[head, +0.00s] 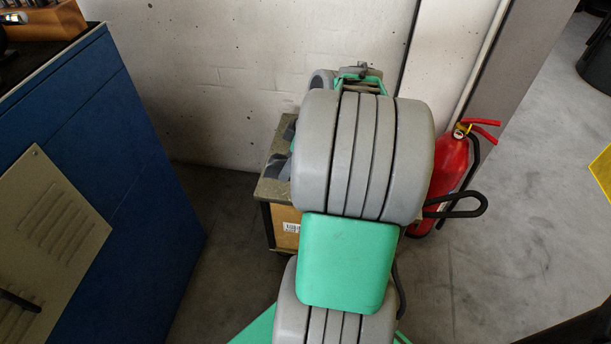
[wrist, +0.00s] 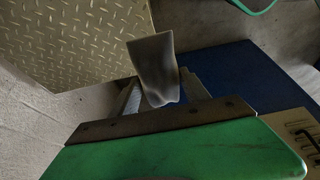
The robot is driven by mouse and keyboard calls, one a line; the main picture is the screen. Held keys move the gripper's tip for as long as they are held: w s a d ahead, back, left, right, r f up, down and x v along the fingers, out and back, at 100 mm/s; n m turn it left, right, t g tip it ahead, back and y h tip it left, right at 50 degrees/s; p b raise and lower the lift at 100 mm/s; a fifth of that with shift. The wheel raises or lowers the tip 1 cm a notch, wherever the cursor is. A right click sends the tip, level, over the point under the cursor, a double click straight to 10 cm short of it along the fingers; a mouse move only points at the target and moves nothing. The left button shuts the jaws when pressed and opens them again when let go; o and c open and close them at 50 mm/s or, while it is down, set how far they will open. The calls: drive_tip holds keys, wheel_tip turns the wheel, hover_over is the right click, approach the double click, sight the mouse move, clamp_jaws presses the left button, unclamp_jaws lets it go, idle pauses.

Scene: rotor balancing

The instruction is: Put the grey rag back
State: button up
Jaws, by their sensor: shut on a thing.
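The grey rag (wrist: 153,62) shows in the wrist view, hanging between the two fingers of my gripper (wrist: 158,84). My gripper is shut on it, and the rag sticks out past the fingertips. A tread-patterned plate surface (wrist: 75,35) lies beyond it at the upper left of the wrist view; the rag appears apart from it.
A low stand (head: 272,191) with a carton-like lower part stands by the wall, partly behind my arm. A red fire extinguisher (head: 448,178) is close on its right. A blue cabinet (head: 130,165) fills the left. The floor between cabinet and stand is clear.

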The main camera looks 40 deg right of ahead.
drive_tip(key=w+d+f+b, duration=0.1)
drive_tip(key=d+f, duration=0.2)
drive_tip(key=w+d+f+b, duration=0.1)
drive_tip(key=w+d+f, duration=0.1)
drive_tip(key=d+f, duration=0.1)
drive_tip(key=w+d+f+b, duration=0.1)
drive_tip(key=w+d+f, duration=0.1)
drive_tip(key=d+f, duration=0.1)
drive_tip(key=shift+w+d+b, duration=0.1)
drive_tip(key=shift+d+b, duration=0.3)
drive_tip(key=shift+d, duration=0.3)
wheel_tip(320, 180, down, 3)
drive_tip(key=shift+d+f+b, duration=0.1)
drive_tip(key=shift+f+b, duration=0.1)
drive_tip(key=shift+b, duration=0.85)
drive_tip(key=shift+r, duration=0.15)
drive_tip(key=o, duration=1.2)
